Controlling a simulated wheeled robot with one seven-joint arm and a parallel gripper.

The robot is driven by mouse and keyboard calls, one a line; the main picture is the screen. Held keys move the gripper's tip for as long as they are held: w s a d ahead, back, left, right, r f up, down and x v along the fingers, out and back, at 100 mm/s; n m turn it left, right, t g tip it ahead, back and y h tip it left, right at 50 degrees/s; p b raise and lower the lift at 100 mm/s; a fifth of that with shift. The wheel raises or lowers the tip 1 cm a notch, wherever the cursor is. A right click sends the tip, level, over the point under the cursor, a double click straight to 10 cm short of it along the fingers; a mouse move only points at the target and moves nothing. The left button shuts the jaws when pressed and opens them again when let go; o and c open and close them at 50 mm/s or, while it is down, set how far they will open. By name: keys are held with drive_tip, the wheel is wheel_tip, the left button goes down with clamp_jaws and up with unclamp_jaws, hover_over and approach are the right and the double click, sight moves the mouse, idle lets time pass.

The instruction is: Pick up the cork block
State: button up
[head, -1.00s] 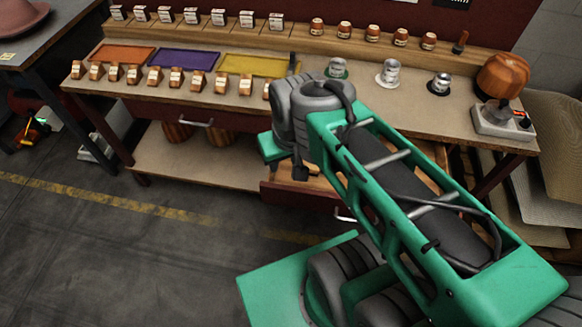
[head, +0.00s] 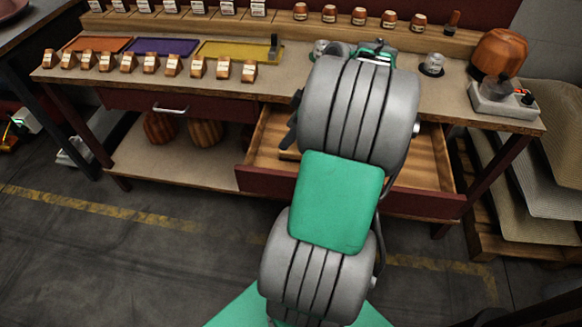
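I cannot pick out the cork block for certain. A small tan piece (head: 289,155) shows at the left inside the open drawer, partly hidden by my arm; it is too small and covered to identify. My arm stands in front of the middle of the bench and covers much of the drawer.
The open drawer (head: 420,199) juts out from the workbench (head: 90,84). Several small wooden blocks (head: 173,66) line the bench beside the orange, purple and yellow trays (head: 228,51). A wooden hat form (head: 499,53) stands at the right end.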

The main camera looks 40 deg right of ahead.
sight(292, 148)
drive_tip(key=s+d+f, duration=0.1)
drive_tip(key=d+f, duration=0.1)
drive_tip(key=shift+s+d, duration=0.35)
drive_tip(key=shift+d, duration=0.05)
drive_tip(key=shift+s+d+f+n+t+b, duration=0.15)
drive_tip(key=shift+d+f+n+t+b, duration=0.15)
drive_tip(key=shift+n, duration=0.1)
drive_tip(key=b+x, duration=0.1)
drive_tip(key=x, duration=0.6)
drive_tip(key=shift+c, duration=0.3)
clamp_jaws()
drive_tip(key=shift+r, duration=0.1)
